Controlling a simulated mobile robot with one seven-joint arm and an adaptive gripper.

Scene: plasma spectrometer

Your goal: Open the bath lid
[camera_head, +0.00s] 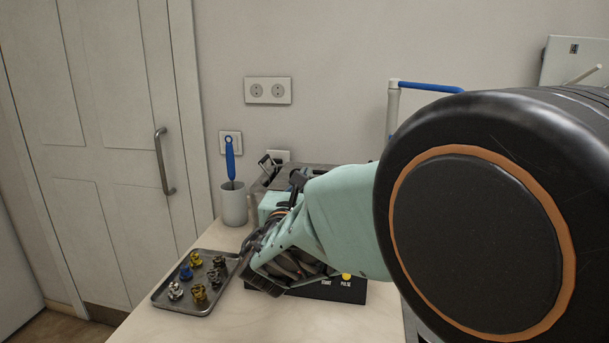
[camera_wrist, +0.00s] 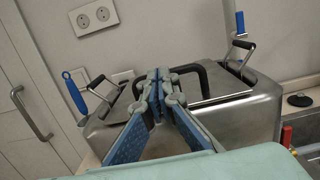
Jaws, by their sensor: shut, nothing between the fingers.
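The bath (camera_wrist: 240,125) is a brushed steel box, tilted in the wrist view. Its flat lid (camera_wrist: 225,85) lies on top and looks closed, with a black arched handle (camera_wrist: 205,72). My gripper (camera_wrist: 158,76) is shut and empty, with blue-padded fingers meeting in front of the handle's left part. I cannot tell whether the fingers touch the handle. Wire clips stand at the bath's left (camera_wrist: 97,84) and right (camera_wrist: 243,48) ends. In the head view the bath (camera_head: 262,188) is mostly hidden behind my arm, and the fingertips are hard to make out.
A metal tray (camera_head: 212,302) with several small fittings lies at the front left. A grey cup (camera_head: 233,205) holds a blue-handled tool (camera_head: 230,158). A black box with labelled buttons (camera_head: 340,290) sits below my arm. The wall with sockets (camera_head: 268,90) is close behind the bath.

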